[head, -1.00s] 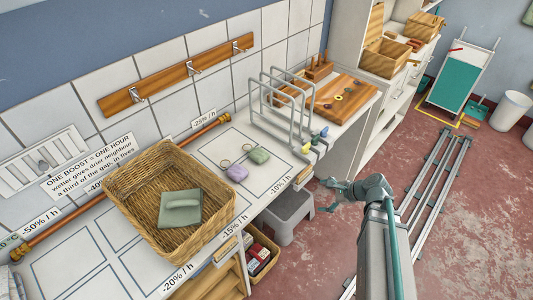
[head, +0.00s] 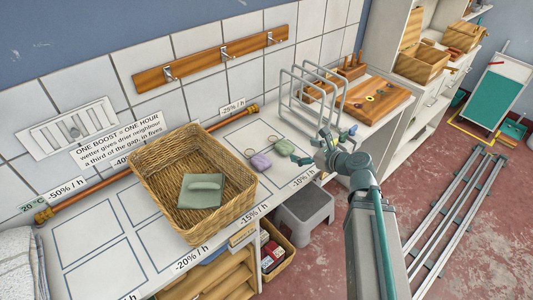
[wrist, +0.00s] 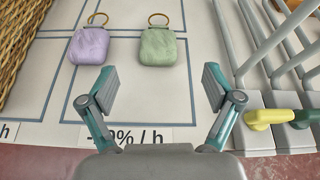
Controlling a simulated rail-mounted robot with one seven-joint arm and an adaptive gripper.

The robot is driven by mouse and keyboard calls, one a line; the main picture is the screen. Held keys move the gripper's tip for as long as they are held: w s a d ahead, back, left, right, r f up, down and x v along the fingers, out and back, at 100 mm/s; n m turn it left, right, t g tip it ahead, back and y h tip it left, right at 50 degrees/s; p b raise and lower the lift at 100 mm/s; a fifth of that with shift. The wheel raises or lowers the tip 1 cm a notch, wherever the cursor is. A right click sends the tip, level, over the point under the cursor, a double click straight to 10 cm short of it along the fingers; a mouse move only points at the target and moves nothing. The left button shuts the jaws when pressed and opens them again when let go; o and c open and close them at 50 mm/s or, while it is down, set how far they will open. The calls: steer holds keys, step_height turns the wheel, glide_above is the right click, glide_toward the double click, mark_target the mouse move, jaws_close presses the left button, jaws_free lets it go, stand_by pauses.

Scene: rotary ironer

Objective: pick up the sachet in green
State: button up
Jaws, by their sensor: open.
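The green sachet (wrist: 158,47) with a brass ring at its far end lies flat on the white marked worktop in the wrist view. It also shows in the head view (head: 284,147), partly close to my gripper. A purple sachet (wrist: 89,46) with a similar ring lies just left of it and also shows in the head view (head: 260,162). My gripper (wrist: 160,88) is open and empty. Its two teal fingers are spread wide on the near side of the green sachet, with the sachet ahead of the gap and apart from the fingers.
A wicker basket (head: 150,183) holding a grey-green block with a handle (head: 203,191) stands left of the sachets. A grey wire rack (wrist: 237,35) stands close on the right, with yellow and green-tipped levers (wrist: 268,117) before it. Wall and hooks are behind.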

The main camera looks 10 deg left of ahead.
mark_target(284, 144)
steer(key=shift+d+f+m, duration=0.1)
steer(key=shift+f+m, duration=0.1)
steer(key=shift+m, duration=0.1)
steer(key=shift+w, duration=0.1)
steer(key=shift+w+a, duration=0.2)
steer(key=shift+a, duration=0.2)
steer(key=x, duration=0.3)
steer(key=shift+w+a+f+p, duration=0.1)
steer(key=shift+w+a+p, duration=0.1)
steer(key=shift+p, duration=0.1)
steer(key=shift+p+x, duration=0.9)
steer(key=shift+x, duration=2.2)
steer(key=shift+s, duration=0.15)
steer(key=c, duration=1)
